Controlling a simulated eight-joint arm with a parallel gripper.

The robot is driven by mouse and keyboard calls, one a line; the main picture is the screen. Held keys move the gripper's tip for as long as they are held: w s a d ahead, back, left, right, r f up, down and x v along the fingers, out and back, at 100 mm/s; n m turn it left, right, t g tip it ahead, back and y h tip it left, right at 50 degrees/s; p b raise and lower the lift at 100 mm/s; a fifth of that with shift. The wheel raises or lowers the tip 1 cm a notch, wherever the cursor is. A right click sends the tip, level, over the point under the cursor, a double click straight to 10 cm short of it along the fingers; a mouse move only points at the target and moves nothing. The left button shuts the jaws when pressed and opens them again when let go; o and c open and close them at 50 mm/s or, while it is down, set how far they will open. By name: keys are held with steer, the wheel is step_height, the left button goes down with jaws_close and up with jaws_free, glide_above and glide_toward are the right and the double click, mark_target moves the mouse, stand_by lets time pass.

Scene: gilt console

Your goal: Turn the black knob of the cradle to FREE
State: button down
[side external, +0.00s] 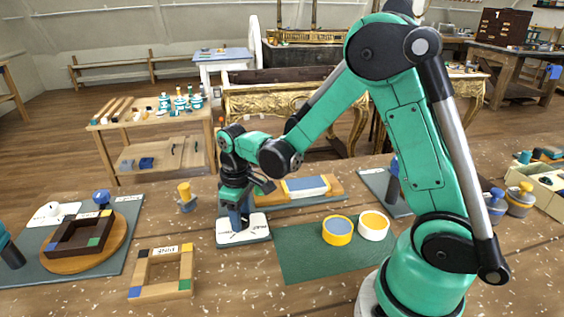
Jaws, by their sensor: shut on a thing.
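My gripper (239,217) points down over a white dial plate (256,233) at the middle of the bench. Its jaws are shut on what appears to be the black knob, which the fingers hide. I cannot read the dial's marks or tell which way the knob points. Just behind and right of the plate is the wooden cradle (333,186), holding a blue and white block (306,186).
A green mat (300,262) with a blue-topped yellow ring (337,231) and a yellow-topped white ring (373,225) lies to the right. A wooden frame (148,293), a yellow-knobbed peg (186,196) and a round board (112,258) with a dark frame stand left.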

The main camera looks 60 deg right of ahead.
stand_by(0.5)
steer(key=shift+c, duration=1.9)
jaws_free()
steer(key=shift+r, duration=0.15)
steer(key=shift+r, duration=2.7)
steer(key=s+a+r+m+t, duration=0.2)
steer(key=s+r+m+t, duration=0.1)
steer(key=s+r+t, duration=0.3)
steer(key=shift+s+a+t, duration=0.2)
steer(key=shift+s+t, duration=0.2)
steer(key=shift+t, duration=0.2)
